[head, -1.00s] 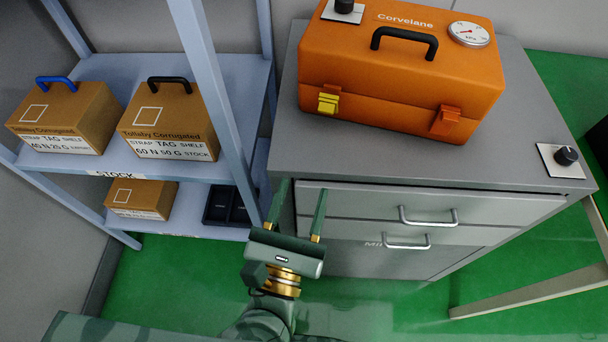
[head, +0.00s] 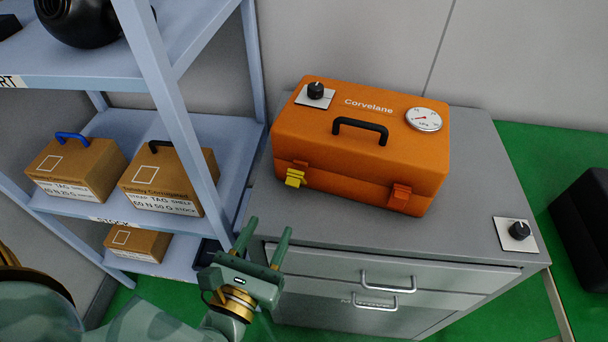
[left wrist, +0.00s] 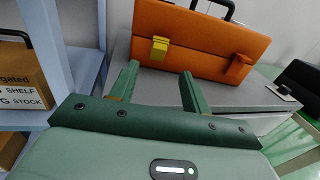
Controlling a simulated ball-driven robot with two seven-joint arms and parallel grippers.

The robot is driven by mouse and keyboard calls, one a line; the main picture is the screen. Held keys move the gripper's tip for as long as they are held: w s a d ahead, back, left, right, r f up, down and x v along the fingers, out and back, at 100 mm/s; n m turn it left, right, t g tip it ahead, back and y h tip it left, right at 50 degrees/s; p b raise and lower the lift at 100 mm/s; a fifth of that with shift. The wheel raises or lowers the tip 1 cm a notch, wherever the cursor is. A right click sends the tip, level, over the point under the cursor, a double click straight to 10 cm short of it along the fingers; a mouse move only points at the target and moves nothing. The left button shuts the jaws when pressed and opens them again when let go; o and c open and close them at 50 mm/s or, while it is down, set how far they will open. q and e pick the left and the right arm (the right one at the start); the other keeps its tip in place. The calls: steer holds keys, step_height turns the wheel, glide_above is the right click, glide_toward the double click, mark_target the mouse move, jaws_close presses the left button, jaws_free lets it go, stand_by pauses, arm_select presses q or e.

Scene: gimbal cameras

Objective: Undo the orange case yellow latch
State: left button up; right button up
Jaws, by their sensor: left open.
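The orange case (head: 358,150) stands on top of the grey cabinet. It has a black handle, a white dial and a black knob on its top. The yellow latch (head: 295,178) is on the left of its front face, and an orange latch (head: 399,195) is on the right. In the left wrist view the yellow latch (left wrist: 159,48) shows ahead, beyond the fingers. My left gripper (head: 264,235) is open and empty, in front of the cabinet, below and apart from the yellow latch. It also shows in the left wrist view (left wrist: 159,85). My right gripper is not in view.
The grey cabinet (head: 465,205) has drawers with metal handles and a knob plate (head: 516,234) at its right corner. A blue-grey shelf post (head: 165,90) stands left of my left gripper. Cardboard boxes (head: 165,180) sit on the shelf. A black object (head: 582,220) is at the right.

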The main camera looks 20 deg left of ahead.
mark_target(292, 183)
arm_select(q)
steer(key=w, duration=0.8)
steer(key=w+a, duration=0.1)
steer(key=w, duration=0.3)
steer(key=shift+w, duration=0.7)
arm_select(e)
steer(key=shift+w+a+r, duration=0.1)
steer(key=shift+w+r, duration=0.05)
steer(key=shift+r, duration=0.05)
